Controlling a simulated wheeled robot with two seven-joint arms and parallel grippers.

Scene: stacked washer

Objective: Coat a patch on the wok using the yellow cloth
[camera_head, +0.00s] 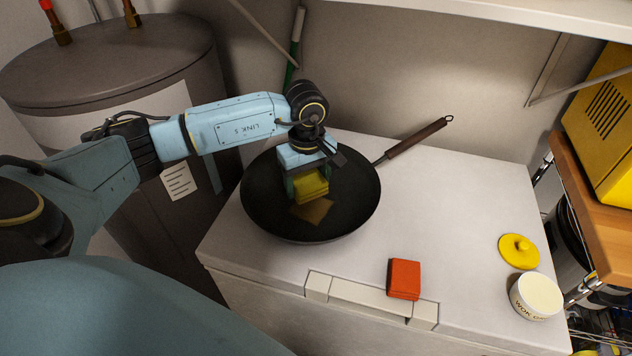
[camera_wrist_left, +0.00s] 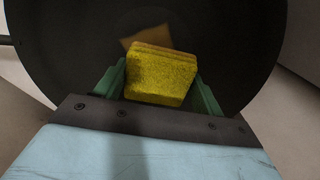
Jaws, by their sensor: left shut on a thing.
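A dark wok (camera_head: 358,205) with a brown handle sits on the white top of the appliance. My left gripper (camera_head: 308,186) is inside the wok's rim, shut on the folded yellow cloth (camera_head: 311,183). In the left wrist view the cloth (camera_wrist_left: 161,76) sits between the green fingers. A brownish-tan patch (camera_head: 312,211) lies on the wok's inner surface just in front of the cloth. The patch also shows in the left wrist view (camera_wrist_left: 147,37), partly hidden behind the cloth. I cannot tell whether the cloth touches the wok. My right gripper does not show.
A folded orange cloth (camera_head: 404,279) lies near the white top's front edge. An open tub (camera_head: 537,296) of pale paste and its yellow lid (camera_head: 519,251) are at the right. A grey tank (camera_head: 120,75) stands left.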

